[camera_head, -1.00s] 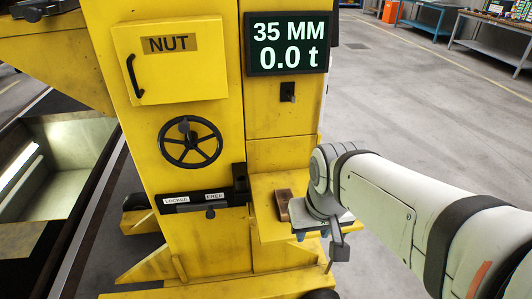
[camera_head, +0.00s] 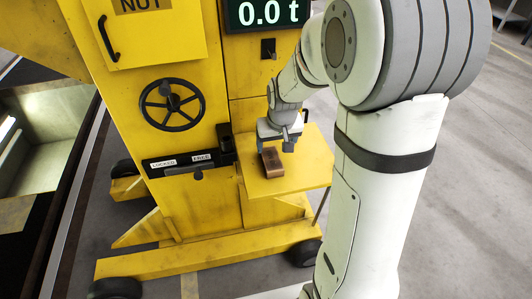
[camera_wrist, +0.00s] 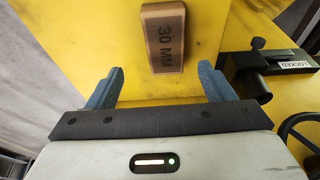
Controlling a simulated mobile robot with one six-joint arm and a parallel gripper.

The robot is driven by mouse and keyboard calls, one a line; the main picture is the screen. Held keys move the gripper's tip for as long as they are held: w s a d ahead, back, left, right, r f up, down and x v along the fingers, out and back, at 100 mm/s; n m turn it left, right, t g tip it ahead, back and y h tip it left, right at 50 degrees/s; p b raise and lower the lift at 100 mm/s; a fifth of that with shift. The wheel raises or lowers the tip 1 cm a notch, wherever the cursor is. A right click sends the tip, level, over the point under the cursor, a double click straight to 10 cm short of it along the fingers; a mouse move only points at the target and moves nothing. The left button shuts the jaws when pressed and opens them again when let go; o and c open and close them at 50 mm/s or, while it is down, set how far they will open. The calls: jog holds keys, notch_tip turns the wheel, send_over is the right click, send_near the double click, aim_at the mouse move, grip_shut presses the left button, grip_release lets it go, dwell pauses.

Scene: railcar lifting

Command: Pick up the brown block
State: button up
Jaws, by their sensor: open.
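The brown block (camera_head: 273,162) lies on a yellow shelf (camera_head: 305,170) on the side of the yellow machine. In the wrist view the block (camera_wrist: 164,38) shows a dark face marked "30 MM" and sits beyond the fingertips, near the right finger's side. My gripper (camera_head: 282,143) is just above and beside the block in the head view. Its two blue fingers (camera_wrist: 158,82) are spread apart with nothing between them, and they do not touch the block.
The yellow machine has a black handwheel (camera_head: 172,105), a lever slot marked LOCKED and FREE (camera_head: 190,165), and a display (camera_head: 262,12) reading 0.0 t. An open pit (camera_head: 45,170) lies at left. Grey floor is clear at right.

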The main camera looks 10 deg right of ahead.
aim_at(271, 158)
jog(key=x, duration=0.7)
jog(key=shift+s+a+f, duration=0.1)
jog(key=shift+a+f, duration=0.1)
jog(key=shift+a, duration=0.2)
jog(key=shift+c, duration=0.3)
jog(key=c, duration=1.1)
